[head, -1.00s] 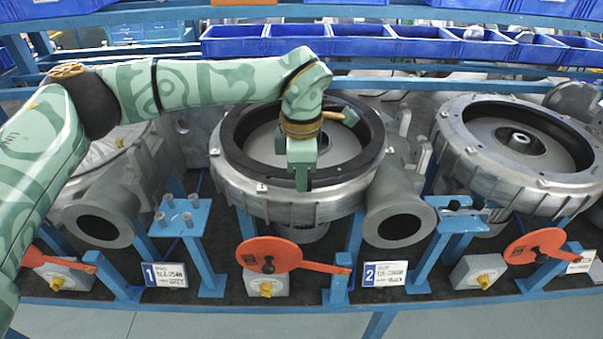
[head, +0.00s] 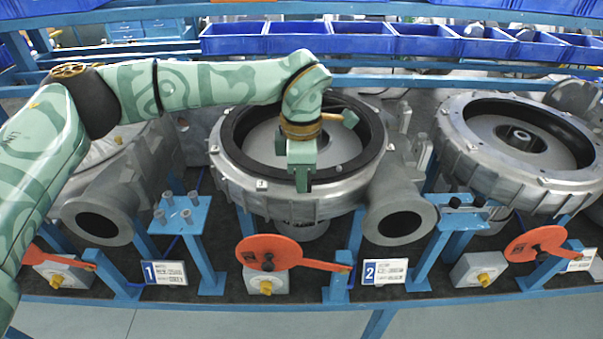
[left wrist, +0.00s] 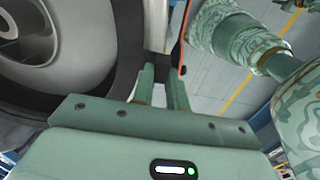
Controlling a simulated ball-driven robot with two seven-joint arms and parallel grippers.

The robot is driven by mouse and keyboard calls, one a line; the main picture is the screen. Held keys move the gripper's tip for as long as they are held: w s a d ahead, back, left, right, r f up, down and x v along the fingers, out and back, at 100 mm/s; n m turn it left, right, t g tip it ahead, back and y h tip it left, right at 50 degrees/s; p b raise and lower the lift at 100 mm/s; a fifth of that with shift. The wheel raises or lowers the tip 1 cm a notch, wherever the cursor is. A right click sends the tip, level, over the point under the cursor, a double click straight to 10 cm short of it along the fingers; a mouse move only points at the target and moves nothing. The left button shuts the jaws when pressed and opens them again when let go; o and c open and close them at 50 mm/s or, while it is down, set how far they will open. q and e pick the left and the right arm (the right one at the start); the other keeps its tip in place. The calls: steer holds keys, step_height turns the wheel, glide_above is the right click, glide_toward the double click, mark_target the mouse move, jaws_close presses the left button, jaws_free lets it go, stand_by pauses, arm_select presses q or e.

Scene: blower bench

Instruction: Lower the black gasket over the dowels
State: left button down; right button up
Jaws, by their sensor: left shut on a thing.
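The black gasket (head: 232,160) is a wide ring lying level at the top of the middle grey blower housing (head: 330,200). My left gripper (head: 302,184) is shut on the gasket's near edge, pointing down. In the left wrist view its fingers (left wrist: 163,90) are on either side of a dark block at the ring's edge, and the black ring (left wrist: 125,75) curves away to the left. Small light studs, perhaps the dowels, show on the housing rim (head: 262,184). Whether the gasket touches the rim or hangs slightly above it, I cannot tell. My right gripper is not in view.
Another open housing (head: 520,150) with a dark ring stands at the right. An orange lever (head: 270,253) and a blue stand with grey pegs (head: 180,217) are in front. Blue bins (head: 380,40) line the back.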

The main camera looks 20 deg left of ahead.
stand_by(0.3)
arm_select(q)
steer(key=c, duration=1.3)
jaws_free()
steer(key=shift+r, duration=0.1)
step_height(320, 180, up, 16)
steer(key=shift+r, duration=0.1)
